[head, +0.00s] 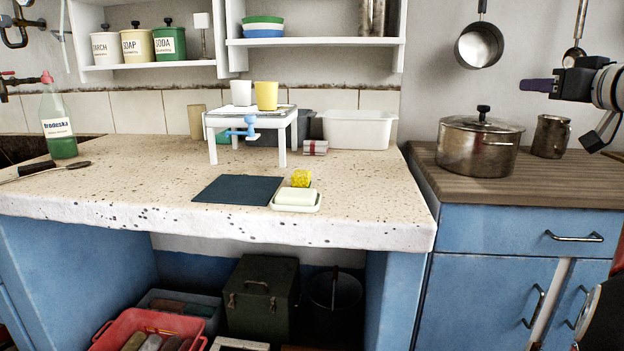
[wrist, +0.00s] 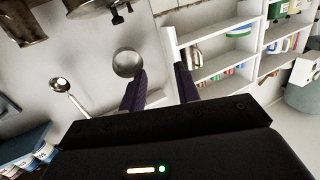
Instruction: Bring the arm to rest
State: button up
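My gripper (head: 526,86) is at the upper right in the head view, raised in front of the wall above the wooden counter, with its dark purple fingers pointing left. In the wrist view my gripper (wrist: 160,70) shows two purple fingers standing apart with nothing between them, so it is open and empty. Part of my arm is cut off by the right edge of the head view.
A lidded steel pot (head: 478,146) and a metal mug (head: 551,136) stand on the wooden counter (head: 440,171) below my gripper. A saucepan (head: 479,46) hangs on the wall to its left. The stone worktop (head: 130,198) holds a small white stand (head: 270,120) and a bottle (head: 57,120).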

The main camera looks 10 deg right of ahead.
jog(key=a+f+m+g, duration=0.1)
jog(key=a+f+g, duration=0.1)
jog(key=a+f, duration=0.4)
jog(key=a+f+g, duration=0.2)
jog(key=a+f, duration=0.2)
jog(key=a, duration=0.5)
jog(key=s+a+f+g, duration=0.4)
jog(key=s+a+f, duration=0.3)
jog(key=a+f, duration=0.4)
jog(key=s+a+f+g+h, duration=0.1)
jog(key=s+a+f+g, duration=0.15)
jog(key=s+f, duration=0.6)
jog(key=s+a+f+g+h, duration=0.1)
jog(key=s+a+f, duration=0.2)
jog(key=s+f, duration=0.5)
notch_tip(320, 180, down, 13)
jog(key=b, duration=1.1)
notch_tip(320, 180, up, 14)
jog(key=p, duration=1.4)
jog(key=shift+r, duration=0.15)
